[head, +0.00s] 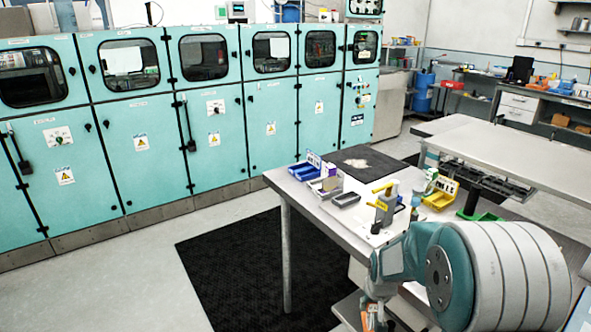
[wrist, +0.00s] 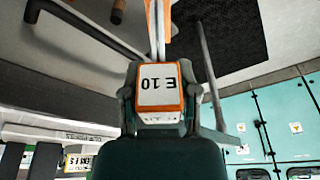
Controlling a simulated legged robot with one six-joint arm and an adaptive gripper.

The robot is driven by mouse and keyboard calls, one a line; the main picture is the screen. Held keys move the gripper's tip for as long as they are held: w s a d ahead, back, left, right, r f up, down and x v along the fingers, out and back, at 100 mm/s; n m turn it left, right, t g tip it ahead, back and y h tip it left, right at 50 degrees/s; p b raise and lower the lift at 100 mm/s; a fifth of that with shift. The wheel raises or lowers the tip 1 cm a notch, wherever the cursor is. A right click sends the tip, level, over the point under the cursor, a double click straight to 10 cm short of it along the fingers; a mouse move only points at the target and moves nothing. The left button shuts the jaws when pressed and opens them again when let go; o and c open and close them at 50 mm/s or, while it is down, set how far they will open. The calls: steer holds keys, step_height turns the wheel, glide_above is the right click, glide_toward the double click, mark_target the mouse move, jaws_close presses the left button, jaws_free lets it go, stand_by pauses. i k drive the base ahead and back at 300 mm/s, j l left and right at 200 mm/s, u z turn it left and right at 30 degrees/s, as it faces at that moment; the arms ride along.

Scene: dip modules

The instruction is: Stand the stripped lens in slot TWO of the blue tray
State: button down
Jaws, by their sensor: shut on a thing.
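My gripper (wrist: 160,105) is shut on an orange block with a white label reading E 10 (wrist: 158,84), upside down in the wrist view. A thin white and orange strip (wrist: 156,28) rises above the block there; I cannot tell if they are joined. In the head view my arm hangs over the right front of the bench, and the gripper end is low and partly cut off. A small blue tray (head: 304,171) sits at the bench's far left corner. Its slots are too small to read. I cannot make out the stripped lens for certain.
The grey bench (head: 293,189) also holds a dark grey tray (head: 346,199), a yellow-handled fixture (head: 384,208), a yellow bin (head: 438,200) and a black mat (head: 372,154) with a pale patch. Teal cabinets (head: 143,150) line the back left. Open floor lies left of the bench.

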mark_target(308, 176)
steer(key=i+j, duration=1)
steer(key=j, duration=0.1)
